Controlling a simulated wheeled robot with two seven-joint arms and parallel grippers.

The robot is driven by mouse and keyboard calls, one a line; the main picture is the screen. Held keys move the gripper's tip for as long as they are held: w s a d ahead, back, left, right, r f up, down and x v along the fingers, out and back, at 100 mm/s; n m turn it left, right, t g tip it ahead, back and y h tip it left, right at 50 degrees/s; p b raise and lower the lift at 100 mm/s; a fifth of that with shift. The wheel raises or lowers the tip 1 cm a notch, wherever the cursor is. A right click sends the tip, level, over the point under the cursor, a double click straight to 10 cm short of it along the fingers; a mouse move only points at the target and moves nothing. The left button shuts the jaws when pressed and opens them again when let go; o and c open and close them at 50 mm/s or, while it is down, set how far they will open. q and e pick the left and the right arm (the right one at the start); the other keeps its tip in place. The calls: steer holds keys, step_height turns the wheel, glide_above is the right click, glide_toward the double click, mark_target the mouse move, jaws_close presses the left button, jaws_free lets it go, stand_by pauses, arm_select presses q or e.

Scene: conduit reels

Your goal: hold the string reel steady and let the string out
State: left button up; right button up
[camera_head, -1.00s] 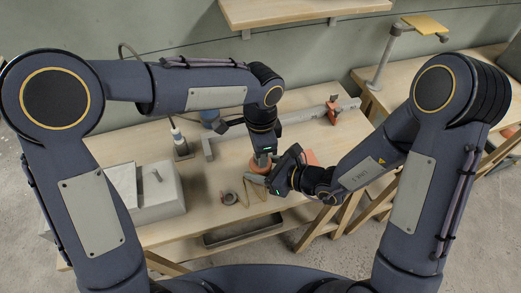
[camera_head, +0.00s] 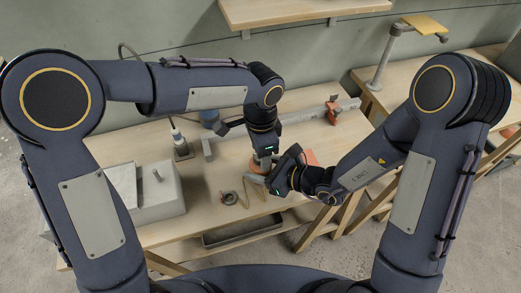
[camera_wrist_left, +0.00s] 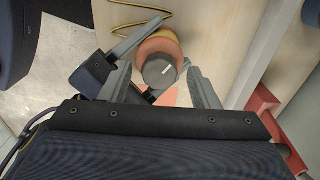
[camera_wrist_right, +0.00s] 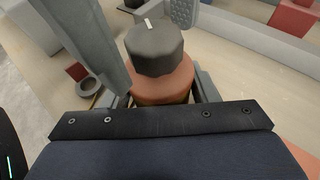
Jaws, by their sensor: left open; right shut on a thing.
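The string reel is an orange-brown round body (camera_wrist_right: 165,82) with a dark grey knob (camera_wrist_right: 155,48) on top that bears a white mark. It stands upright at the table's front, partly hidden by my grippers in the head view (camera_head: 256,168). My right gripper (camera_head: 268,182) is shut on the reel from the side, low on its body. My left gripper (camera_wrist_left: 160,88) points down over the reel, open, with one finger on each side of the knob and gaps showing. Yellow-brown string (camera_wrist_left: 140,32) lies in bends on the table beside the reel.
A dark ring (camera_head: 229,198) lies left of the string. A grey box (camera_head: 160,205) stands further left, a tray (camera_head: 243,234) is at the front edge. A metal rail (camera_head: 290,120) with a red block (camera_head: 333,108) runs behind. An orange-red pad (camera_head: 312,158) lies right.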

arm_select(q)
step_height(320, 180, up, 12)
stand_by(0.6)
arm_select(e)
steer(key=o, duration=1.2)
steer(key=shift+c, duration=0.2)
